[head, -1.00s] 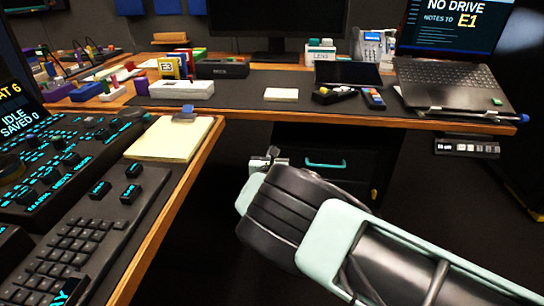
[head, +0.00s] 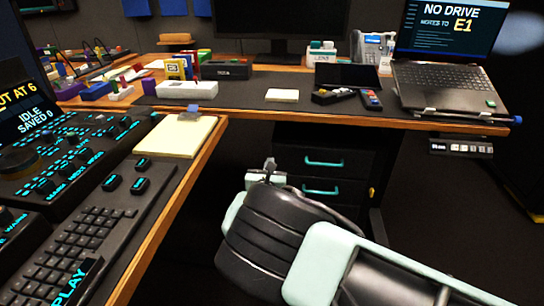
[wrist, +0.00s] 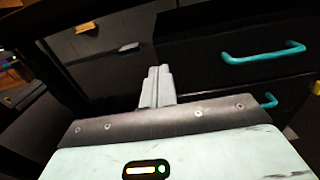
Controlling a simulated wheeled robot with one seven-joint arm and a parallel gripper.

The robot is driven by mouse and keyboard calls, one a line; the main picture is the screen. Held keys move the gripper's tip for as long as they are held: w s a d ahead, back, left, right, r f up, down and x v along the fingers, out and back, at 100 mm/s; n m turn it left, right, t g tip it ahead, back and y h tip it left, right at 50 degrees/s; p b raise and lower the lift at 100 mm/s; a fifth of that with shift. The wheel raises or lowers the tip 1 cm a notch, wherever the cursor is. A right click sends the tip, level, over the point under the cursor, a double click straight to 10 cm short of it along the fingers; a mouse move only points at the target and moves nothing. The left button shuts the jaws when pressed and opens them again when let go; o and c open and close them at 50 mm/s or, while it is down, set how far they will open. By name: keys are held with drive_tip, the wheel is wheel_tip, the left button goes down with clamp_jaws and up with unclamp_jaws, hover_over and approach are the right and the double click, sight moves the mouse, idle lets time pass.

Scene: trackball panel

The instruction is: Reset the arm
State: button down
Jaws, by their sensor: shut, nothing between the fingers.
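My arm reaches in from the lower right of the head view. My gripper (head: 269,166) is at its end, in front of the drawer unit (head: 290,160) and below the desk's edge. In the wrist view my gripper (wrist: 157,76) shows with its fingers together and nothing between them. It points towards the dark space beside the drawers. A teal drawer handle (wrist: 264,53) is to its right in that view.
The desk (head: 300,117) with a laptop (head: 450,85) spans the back. Dark floor is open at the right.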

drive_tip(key=s+p, duration=0.1)
drive_tip(key=s, duration=0.5)
drive_tip(key=s+d+r+m+g+h, duration=0.2)
drive_tip(key=s+d+m+g+h, duration=0.25)
drive_tip(key=d+m, duration=0.35)
drive_tip(key=s+d+r+m+g+h, duration=0.2)
drive_tip(key=s+d+m+g+h, duration=0.15)
drive_tip(key=d+m+g, duration=0.5)
drive_tip(key=s+d+r+m+g+y, duration=0.1)
drive_tip(key=s+r+m+g+y, duration=0.25)
drive_tip(key=s, duration=0.65)
drive_tip(key=s+d+r+m+y, duration=0.2)
drive_tip(key=s+r+m+y, duration=0.15)
drive_tip(key=s+r, duration=0.45)
drive_tip(key=s+d+r+m+g+y, duration=0.15)
drive_tip(key=s+m, duration=0.25)
drive_tip(key=s, duration=0.8)
wheel_tip(320, 180, up, 25)
drive_tip(key=p, duration=2.4)
drive_tip(key=shift+s+y+p, duration=0.3)
drive_tip(key=shift+s+y, duration=0.05)
